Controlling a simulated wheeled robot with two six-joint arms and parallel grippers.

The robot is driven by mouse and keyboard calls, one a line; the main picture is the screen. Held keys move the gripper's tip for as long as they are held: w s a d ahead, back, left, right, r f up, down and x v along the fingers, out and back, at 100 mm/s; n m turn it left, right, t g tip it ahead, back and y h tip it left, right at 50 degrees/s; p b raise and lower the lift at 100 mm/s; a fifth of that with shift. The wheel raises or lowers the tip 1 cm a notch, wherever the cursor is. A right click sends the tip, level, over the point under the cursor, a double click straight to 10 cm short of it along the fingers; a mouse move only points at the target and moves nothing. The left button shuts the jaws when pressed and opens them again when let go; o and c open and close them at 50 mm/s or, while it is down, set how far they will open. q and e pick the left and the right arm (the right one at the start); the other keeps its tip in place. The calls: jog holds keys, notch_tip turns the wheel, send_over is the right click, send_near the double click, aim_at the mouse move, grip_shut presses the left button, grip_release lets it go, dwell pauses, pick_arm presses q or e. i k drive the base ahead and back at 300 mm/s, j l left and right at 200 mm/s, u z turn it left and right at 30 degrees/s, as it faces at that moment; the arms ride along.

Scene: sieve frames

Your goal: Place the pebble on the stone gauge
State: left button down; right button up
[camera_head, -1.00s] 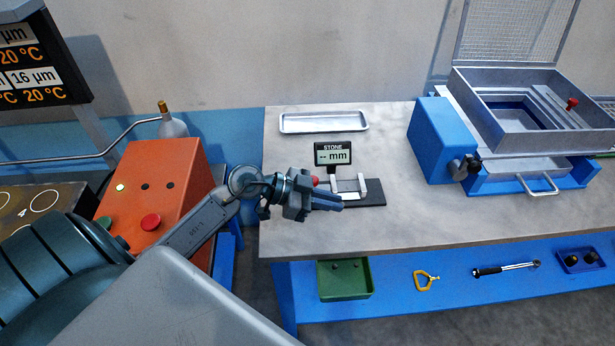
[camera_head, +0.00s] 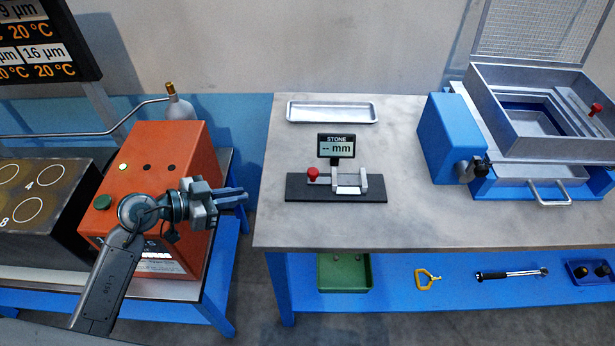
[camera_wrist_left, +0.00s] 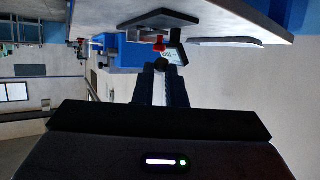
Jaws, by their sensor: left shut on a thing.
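The stone gauge (camera_head: 375,191) stands on the grey bench. It has a black base, two pale upright jaws, a red knob (camera_head: 313,174) and a display (camera_head: 337,146) reading "-- mm". Nothing lies between its jaws. My left gripper (camera_head: 243,195) is left of the gauge, in front of the orange box, with its fingers pointing right. It is shut on a small dark thing, likely the pebble (camera_wrist_left: 160,66), which shows at the fingertips in the left wrist view. The head view does not show this thing clearly. The gauge display also shows in the wrist view (camera_wrist_left: 176,53). My right gripper is out of view.
An empty metal tray (camera_head: 332,120) lies behind the gauge. A blue sieve machine (camera_head: 452,142) stands at the right. A green bin (camera_head: 344,286) with small dark things sits on the lower shelf. The orange box (camera_head: 190,150) is behind my left arm. The bench front is clear.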

aim_at(347, 187)
jog(key=l+u, duration=0.3)
jog(key=l, duration=0.5)
jog(key=l+u, duration=0.3)
jog(key=l, duration=0.5)
jog(key=k+l+u, duration=0.1)
jog(key=l+u, duration=0.2)
jog(key=l, duration=0.95)
jog(key=k+l, duration=0.15)
jog(key=l, duration=0.8)
jog(key=k, duration=0.05)
